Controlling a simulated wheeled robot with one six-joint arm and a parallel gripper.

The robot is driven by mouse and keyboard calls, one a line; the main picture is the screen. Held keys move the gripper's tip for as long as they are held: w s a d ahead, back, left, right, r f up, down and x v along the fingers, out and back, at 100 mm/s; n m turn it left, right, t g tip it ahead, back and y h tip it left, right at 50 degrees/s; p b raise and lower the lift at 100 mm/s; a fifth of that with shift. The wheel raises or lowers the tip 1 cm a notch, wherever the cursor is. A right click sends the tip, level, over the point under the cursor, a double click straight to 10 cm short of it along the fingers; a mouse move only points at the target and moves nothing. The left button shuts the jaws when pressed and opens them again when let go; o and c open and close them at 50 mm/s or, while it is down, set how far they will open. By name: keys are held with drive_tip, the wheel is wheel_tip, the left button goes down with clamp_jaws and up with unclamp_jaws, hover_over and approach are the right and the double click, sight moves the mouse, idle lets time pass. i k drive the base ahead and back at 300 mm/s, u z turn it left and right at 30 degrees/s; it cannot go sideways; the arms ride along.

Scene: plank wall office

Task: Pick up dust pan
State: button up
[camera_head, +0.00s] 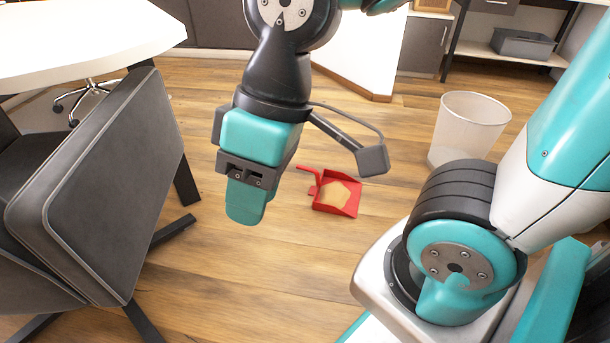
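A red dust pan (351,208) lies on the wooden floor near the middle of the view, with its short handle pointing up and left. A tan patch, which looks like dust, covers part of its inside. My gripper (245,203) points down to the left of the dust pan and appears to be above the floor, apart from the pan. I see it from the side, with its fingertips overlapping, so its opening is hidden. Nothing shows in its grasp.
A white waste bin (467,130) stands right of the dust pan. A dark grey chair (110,190) and a white table (85,40) are at the left. A grey box (524,43) sits on a shelf at the back right. The floor around the pan is clear.

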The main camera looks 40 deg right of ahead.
sight(337, 193)
drive_tip(key=i, duration=1.4)
drive_tip(key=z, duration=2.3)
